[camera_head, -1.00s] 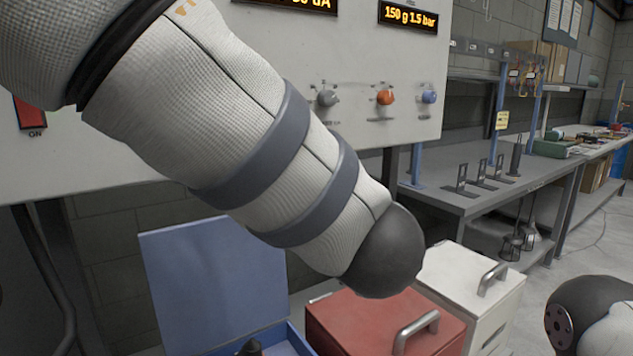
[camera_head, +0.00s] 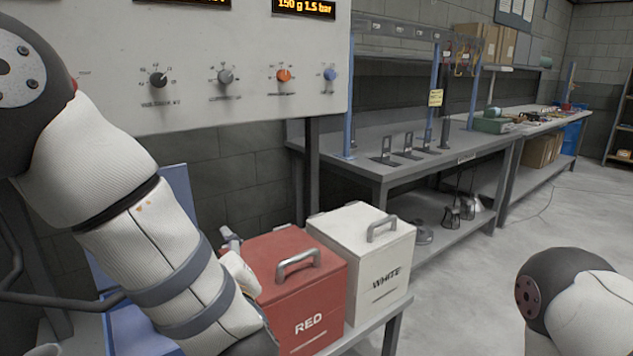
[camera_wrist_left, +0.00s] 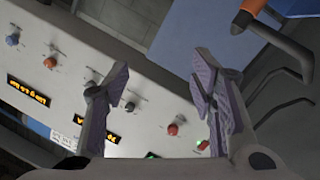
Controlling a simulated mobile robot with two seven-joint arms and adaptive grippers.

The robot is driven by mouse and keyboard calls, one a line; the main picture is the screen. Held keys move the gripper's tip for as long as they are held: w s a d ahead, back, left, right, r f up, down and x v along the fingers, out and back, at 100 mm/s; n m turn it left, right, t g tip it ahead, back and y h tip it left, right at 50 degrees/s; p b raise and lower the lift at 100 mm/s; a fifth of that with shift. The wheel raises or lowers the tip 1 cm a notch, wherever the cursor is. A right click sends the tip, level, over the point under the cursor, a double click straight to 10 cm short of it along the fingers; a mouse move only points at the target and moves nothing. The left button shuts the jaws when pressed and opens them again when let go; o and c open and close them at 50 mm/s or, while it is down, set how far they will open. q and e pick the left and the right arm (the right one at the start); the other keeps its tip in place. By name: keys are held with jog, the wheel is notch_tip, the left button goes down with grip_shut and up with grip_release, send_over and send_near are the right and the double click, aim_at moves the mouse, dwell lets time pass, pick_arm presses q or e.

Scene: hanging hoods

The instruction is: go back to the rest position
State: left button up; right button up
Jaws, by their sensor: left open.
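My left gripper (camera_wrist_left: 158,84) shows in the left wrist view. Its two ridged fingers stand apart with nothing between them, in front of the control panel with its knobs and lit displays. In the head view my left arm (camera_head: 155,235) comes in from the left and slopes down to the right, in front of the blue box and beside the red box. Its gripper cannot be made out clearly there. A part of my right arm (camera_head: 575,300) shows at the lower right; its gripper is out of view.
A red box (camera_head: 310,300) and a white box (camera_head: 360,250), both lidded with handles, stand close to my left arm. The control panel (camera_head: 215,100) hangs above. A grey workbench (camera_head: 400,165) runs along the wall. Floor (camera_head: 470,270) is clear on the right.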

pick_arm(q)
jog(key=s+a+f+m+g+h, duration=0.1)
jog(key=s+f+m+g+h, duration=0.15)
jog(key=s+f, duration=0.5)
jog(key=s+f+m+g+h, duration=0.2)
jog(key=s+f+m+g, duration=0.15)
jog(key=f, duration=0.75)
jog(key=s+a+f+m+g+h, duration=0.1)
jog(key=s+f+m+g+h, duration=0.15)
jog(key=s+f, duration=0.6)
jog(key=s+a+f+m+g, duration=0.1)
jog(key=s+f+g, duration=0.2)
jog(key=s, duration=0.7)
jog(key=s+a+f+m+g, duration=0.1)
jog(key=s+f+g, duration=0.3)
jog(key=s, duration=0.7)
jog(key=shift+a+g, duration=0.45)
jog(key=shift+a, duration=0.1)
